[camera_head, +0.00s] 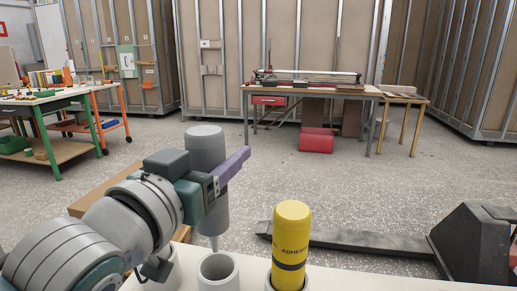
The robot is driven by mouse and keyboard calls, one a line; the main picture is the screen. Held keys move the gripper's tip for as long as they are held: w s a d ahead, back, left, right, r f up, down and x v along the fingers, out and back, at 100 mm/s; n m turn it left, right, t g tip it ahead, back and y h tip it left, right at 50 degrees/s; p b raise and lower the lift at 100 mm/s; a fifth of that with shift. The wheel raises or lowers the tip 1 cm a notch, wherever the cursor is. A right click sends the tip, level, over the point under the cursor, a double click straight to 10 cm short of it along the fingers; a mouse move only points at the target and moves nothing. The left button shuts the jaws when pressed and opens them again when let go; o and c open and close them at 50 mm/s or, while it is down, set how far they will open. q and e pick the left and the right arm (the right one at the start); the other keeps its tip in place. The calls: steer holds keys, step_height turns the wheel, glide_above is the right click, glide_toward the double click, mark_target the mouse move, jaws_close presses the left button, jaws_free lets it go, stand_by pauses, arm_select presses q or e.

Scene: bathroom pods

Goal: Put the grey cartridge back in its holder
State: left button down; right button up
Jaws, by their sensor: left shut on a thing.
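The grey cartridge (206,143) is upright, with its narrow nozzle pointing down. My left gripper (215,182) comes in from the left and is shut around the cartridge's middle. The cartridge is held above and behind an empty grey round holder (217,270) on the white surface at the bottom; the nozzle tip is near that holder's back rim. A second grey holder (165,272) to the left is partly hidden by my arm. A yellow adhesive cartridge (291,228) stands upright in a holder to the right. My right gripper is not in view.
The pale bench top (365,280) is clear right of the yellow cartridge. A dark low fork-shaped machine (470,245) stands on the floor beyond.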

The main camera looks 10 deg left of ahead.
mark_target(223, 212)
arm_select(q)
steer(key=shift+f+b, duration=0.5)
steer(key=shift+f, duration=0.4)
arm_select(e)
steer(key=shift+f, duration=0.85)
arm_select(q)
steer(key=shift+p, duration=0.45)
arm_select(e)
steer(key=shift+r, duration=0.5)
arm_select(q)
steer(key=shift+f+b, duration=3.1)
steer(key=shift+f, duration=0.7)
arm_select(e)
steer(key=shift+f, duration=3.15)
arm_select(q)
steer(key=shift+c, duration=0.5)
jaws_free()
steer(key=shift+f, duration=0.1)
steer(key=s+a+p, duration=0.1)
steer(key=s+a, duration=0.1)
steer(key=s, duration=0.7)
steer(key=shift+s, duration=0.35)
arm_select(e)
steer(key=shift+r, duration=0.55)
